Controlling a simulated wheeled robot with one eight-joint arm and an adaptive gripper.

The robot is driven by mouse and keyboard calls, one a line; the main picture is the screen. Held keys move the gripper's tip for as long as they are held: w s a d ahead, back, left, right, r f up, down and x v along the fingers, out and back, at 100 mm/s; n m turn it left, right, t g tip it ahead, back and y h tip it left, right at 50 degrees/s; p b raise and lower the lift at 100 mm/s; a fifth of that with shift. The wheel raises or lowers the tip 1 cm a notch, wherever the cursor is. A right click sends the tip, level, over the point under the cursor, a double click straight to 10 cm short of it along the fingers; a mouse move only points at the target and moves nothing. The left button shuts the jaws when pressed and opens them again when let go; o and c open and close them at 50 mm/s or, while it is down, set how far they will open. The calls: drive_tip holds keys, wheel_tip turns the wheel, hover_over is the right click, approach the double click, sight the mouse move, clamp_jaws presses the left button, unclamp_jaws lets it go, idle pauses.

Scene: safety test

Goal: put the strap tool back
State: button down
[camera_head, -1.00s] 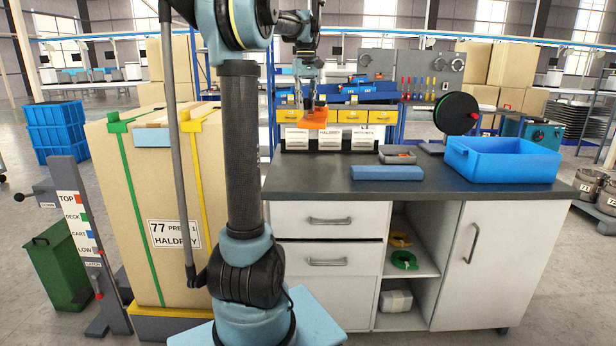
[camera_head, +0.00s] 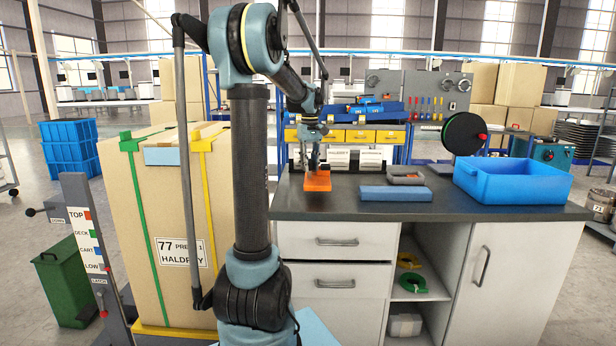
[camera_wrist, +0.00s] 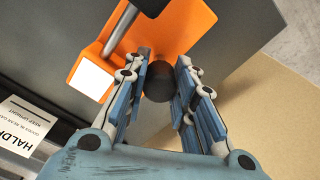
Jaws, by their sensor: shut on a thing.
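The orange strap tool (camera_head: 317,182) is at the left part of the dark bench top, low at the surface. I cannot tell whether it rests on the bench or hangs just above it. My gripper (camera_head: 314,164) points down onto it from above. In the wrist view my gripper's blue fingers (camera_wrist: 162,72) are closed around a black round knob (camera_wrist: 158,85) on the orange tool body (camera_wrist: 182,28). A grey bar and a white patch also show on the tool. The fingers hide part of the knob.
Label cards (camera_head: 371,158) stand at the bench's back, below yellow bins (camera_head: 361,136). A blue block (camera_head: 396,193), a grey tray (camera_head: 405,176) and a blue crate (camera_head: 512,181) lie to the right. A strapped carton (camera_head: 165,215) stands left of the bench. The front middle bench top is clear.

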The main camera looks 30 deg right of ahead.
sight(310, 173)
drive_tip(key=shift+f, duration=1.95)
drive_tip(key=c, duration=1.3)
unclamp_jaws()
drive_tip(key=shift+c, duration=0.2)
